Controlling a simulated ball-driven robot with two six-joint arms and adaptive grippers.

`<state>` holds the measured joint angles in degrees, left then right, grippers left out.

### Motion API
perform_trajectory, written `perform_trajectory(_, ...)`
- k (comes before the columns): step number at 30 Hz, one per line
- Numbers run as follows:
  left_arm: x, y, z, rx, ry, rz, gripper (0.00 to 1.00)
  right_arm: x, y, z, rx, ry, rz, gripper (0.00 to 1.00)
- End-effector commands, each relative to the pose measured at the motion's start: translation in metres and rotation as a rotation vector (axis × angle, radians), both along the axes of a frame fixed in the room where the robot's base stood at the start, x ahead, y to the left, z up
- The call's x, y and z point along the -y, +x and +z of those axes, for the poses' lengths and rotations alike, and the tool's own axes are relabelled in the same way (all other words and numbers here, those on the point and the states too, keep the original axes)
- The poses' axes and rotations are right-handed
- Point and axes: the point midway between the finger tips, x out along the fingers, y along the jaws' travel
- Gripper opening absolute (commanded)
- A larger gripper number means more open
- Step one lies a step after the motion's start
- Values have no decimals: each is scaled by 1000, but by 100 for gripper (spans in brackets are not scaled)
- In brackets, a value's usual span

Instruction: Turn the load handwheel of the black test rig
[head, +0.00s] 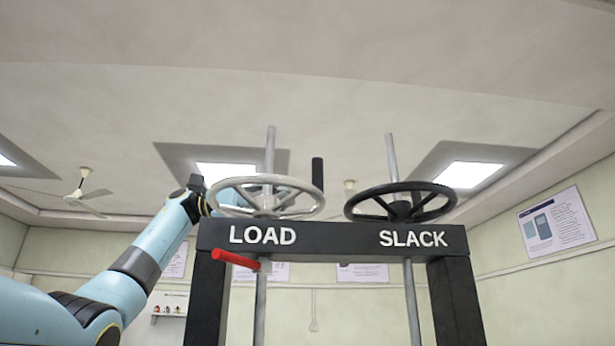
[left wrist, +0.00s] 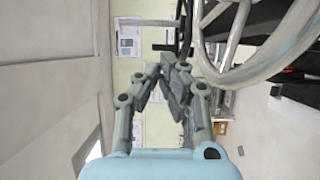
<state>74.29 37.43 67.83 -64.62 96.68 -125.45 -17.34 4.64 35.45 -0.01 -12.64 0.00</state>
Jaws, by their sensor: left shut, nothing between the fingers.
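The load handwheel (head: 226,187) is a light grey spoked wheel lying flat on a grey threaded rod above the word LOAD on the black test rig (head: 335,238). A black upright grip (head: 317,174) stands at its right side. My left arm reaches up from the left and passes behind the wheel; the gripper's fingers cannot be made out in the head view. In the left wrist view my left gripper (left wrist: 168,72) is shut and empty, beside the wheel's pale rim (left wrist: 232,72). I cannot tell whether they touch. My right gripper is not in view.
A black handwheel (head: 402,203) sits above the word SLACK to the right. A red lever (head: 236,259) sticks out from the beam below LOAD. Threaded rods (head: 391,160) rise through both wheels. A ceiling fan (head: 86,190) and wall posters (head: 555,224) are farther off.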

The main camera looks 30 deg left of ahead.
Motion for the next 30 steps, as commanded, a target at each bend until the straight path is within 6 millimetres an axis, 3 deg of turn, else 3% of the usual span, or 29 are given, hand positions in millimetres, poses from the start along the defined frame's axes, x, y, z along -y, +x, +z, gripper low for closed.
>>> perform_trajectory(8,60,12,4,-1,-1,-4,0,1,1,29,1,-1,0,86)
perform_trajectory(18,75,-21,1,0,-1,0,0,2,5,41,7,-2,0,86)
perform_trajectory(30,76,-24,1,0,-3,0,0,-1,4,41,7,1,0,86)
